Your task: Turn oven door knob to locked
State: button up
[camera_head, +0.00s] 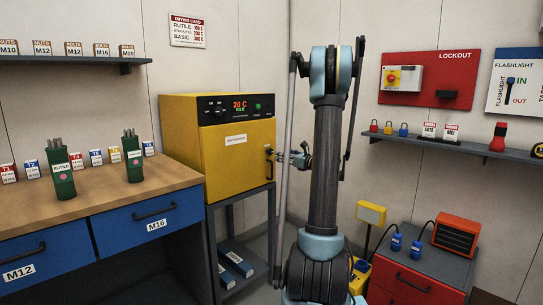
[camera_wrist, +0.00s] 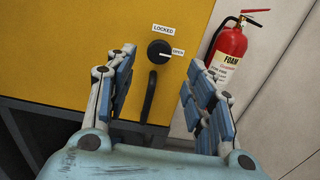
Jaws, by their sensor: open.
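The yellow oven (camera_head: 226,150) stands on a grey frame beside the workbench, its door shut in the head view. In the wrist view, the black round door knob (camera_wrist: 159,51) sits on the yellow door (camera_wrist: 70,45). Its white mark points right, at the OPEN label (camera_wrist: 178,52). The LOCKED label (camera_wrist: 163,30) is above the knob. A black door handle (camera_wrist: 149,95) hangs below the knob. My gripper (camera_wrist: 161,72) is open and empty, facing the door, with one finger on each side of the knob and handle. The fingers appear apart from the knob.
A red foam extinguisher (camera_wrist: 229,50) stands right of the oven, close to my right finger in the wrist view. The workbench (camera_head: 120,185) with green rod holders is left of the oven. A red drawer cabinet (camera_head: 415,280) stands at the right.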

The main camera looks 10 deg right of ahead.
aim_at(271, 152)
jog(key=x, duration=0.8)
jog(key=shift+w+a, duration=0.1)
jog(key=shift+w, duration=0.1)
jog(key=c, duration=1)
